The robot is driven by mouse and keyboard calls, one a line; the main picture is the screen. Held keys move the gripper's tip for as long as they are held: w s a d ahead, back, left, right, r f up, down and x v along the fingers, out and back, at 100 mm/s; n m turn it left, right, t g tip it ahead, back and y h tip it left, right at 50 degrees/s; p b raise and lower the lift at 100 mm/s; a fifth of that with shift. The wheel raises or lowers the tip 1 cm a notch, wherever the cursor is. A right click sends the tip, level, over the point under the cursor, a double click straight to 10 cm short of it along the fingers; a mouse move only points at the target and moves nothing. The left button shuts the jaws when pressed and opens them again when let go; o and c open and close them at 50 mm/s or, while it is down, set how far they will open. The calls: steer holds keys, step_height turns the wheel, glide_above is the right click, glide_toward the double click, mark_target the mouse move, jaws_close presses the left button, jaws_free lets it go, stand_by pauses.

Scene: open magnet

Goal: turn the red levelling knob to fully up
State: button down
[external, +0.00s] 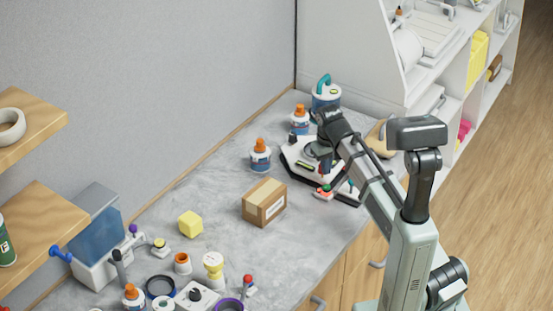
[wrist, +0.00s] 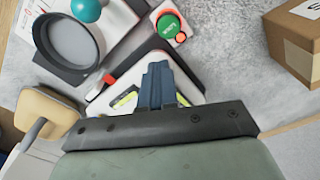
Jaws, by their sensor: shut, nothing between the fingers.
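A white device with a black edge (external: 291,153) stands at the back right of the counter, and its white top shows in the wrist view (wrist: 190,88). A small red piece (wrist: 110,79) sits on a white strip beside my fingers in the wrist view; I cannot tell for sure if it is the levelling knob. A green round button in a red ring (wrist: 168,25) lies beyond my fingertips. My gripper (wrist: 157,68) is shut and empty, its blue fingers over the device; in the external view it (external: 326,172) points down there. I cannot tell if it touches anything.
A cardboard box (external: 264,202) stands left of the device. A teal ball (wrist: 87,8) and a dark round dish (wrist: 72,42) are near my gripper. Several small items crowd the front left; some counter between is clear.

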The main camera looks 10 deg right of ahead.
steer(key=shift+w+d+r, duration=0.1)
steer(key=shift+w+d, duration=0.15)
steer(key=shift+d, duration=0.1)
stand_by(0.4)
steer(key=shift+s, duration=0.1)
steer(key=shift+s+d, duration=0.15)
steer(key=shift+s, duration=0.15)
steer(key=r, duration=0.6)
steer(key=shift+s, duration=0.25)
steer(key=shift+w, duration=0.1)
